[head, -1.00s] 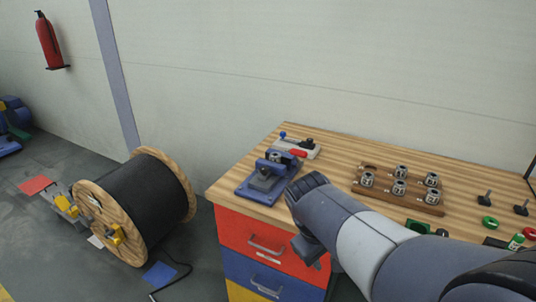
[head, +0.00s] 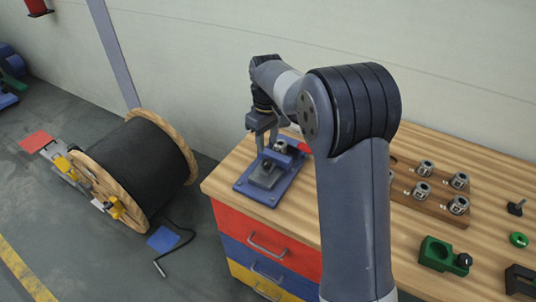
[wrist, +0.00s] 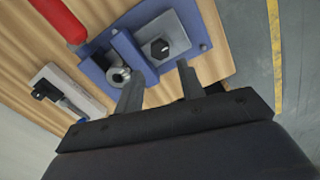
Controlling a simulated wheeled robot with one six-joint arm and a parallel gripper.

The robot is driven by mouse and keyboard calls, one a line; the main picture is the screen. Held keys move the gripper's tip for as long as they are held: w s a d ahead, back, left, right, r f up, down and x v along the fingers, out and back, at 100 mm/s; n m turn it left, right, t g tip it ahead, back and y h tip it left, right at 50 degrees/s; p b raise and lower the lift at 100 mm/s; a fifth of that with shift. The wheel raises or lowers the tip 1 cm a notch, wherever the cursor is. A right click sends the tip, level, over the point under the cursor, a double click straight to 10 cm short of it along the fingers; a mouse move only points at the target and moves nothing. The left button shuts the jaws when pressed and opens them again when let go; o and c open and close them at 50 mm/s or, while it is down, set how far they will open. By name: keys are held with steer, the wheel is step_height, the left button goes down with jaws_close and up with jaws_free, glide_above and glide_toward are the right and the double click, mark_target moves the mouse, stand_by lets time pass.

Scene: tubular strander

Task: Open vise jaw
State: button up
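The blue vise (head: 270,183) sits on the left end of the wooden workbench. It has a blue base, a grey block with a dark bolt head, and a blue upright jaw. In the wrist view the vise (wrist: 204,30) shows the grey block (wrist: 168,38) and a round metal part (wrist: 120,74) beside the blue jaw. My gripper (head: 266,141) is above the vise, pointing down. In the wrist view my gripper (wrist: 160,78) is open, its two fingers apart with nothing held between them. I cannot tell whether a finger touches the vise.
A red handle (wrist: 58,18) and a light fixture with a dark lever (wrist: 62,94) are close to the vise. A wooden rack (head: 433,208) of metal parts and a green block (head: 437,254) lie to the right. A cable reel (head: 140,165) stands on the floor to the left.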

mark_target(267, 162)
step_height(267, 162, down, 8)
steer(key=shift+f+p, duration=0.1)
steer(key=shift+p, duration=0.3)
jaws_close()
stand_by(0.3)
